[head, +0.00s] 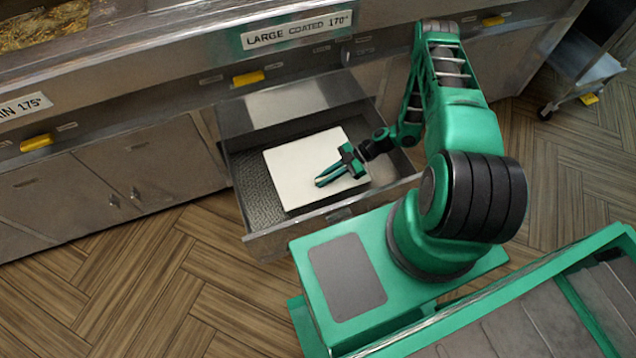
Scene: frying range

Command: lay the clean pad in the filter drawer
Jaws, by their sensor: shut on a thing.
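The clean pad (300,168) is a flat white rectangle. It lies within the outline of the open filter drawer (258,205), over the drawer's dark textured floor. I cannot tell whether it rests fully on the floor or is held slightly above it. My gripper (328,179) is over the pad's right part, with its green fingers shut on the pad. The exact grip point is hard to see. The drawer is pulled out under the counter, below the label "LARGE COATED 170°".
Yellow handles (248,79) line the counter front. Closed cabinet doors (150,165) stand left of the drawer. My green base is in front of the drawer. The wooden floor (130,280) at lower left is clear. A metal cart (585,60) stands at the upper right.

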